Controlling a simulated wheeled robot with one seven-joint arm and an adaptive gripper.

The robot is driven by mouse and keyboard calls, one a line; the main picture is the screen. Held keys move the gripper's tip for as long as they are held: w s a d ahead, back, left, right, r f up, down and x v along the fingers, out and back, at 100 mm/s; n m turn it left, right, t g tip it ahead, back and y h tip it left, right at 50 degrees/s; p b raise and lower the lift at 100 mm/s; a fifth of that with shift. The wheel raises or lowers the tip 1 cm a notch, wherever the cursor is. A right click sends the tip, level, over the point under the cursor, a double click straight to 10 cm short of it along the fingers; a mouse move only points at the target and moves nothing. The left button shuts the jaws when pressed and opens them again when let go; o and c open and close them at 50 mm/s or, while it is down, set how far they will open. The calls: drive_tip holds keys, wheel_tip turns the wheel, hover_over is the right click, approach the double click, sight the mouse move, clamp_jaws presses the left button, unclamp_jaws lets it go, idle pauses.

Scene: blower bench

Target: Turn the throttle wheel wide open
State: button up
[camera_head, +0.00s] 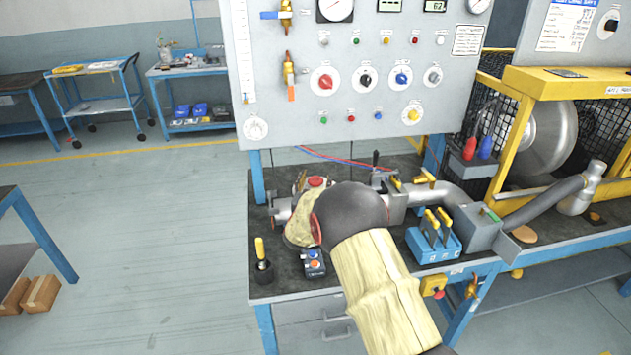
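No wheel in view is clearly marked as the throttle wheel. A red round part (316,182) shows on the bench just behind my arm, beside the metal pipework. I cannot tell whether it is a handwheel. My arm, in a cream sleeve with a dark rounded joint, reaches in from the bottom and bends left over the bench. Its far end is hidden behind its own links, so I cannot make out the gripper's fingers.
The grey panel (345,90) carries gauges, coloured knobs and lamps. A pipe (440,193) runs right along the bench towards the yellow-framed blower (555,140). A blue box with yellow levers (432,243) and a yellow-handled tool (262,262) flank my arm. Open floor lies left.

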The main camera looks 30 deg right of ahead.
drive_tip(key=shift+c, duration=1.2)
drive_tip(key=c, duration=0.8)
drive_tip(key=shift+c, duration=0.2)
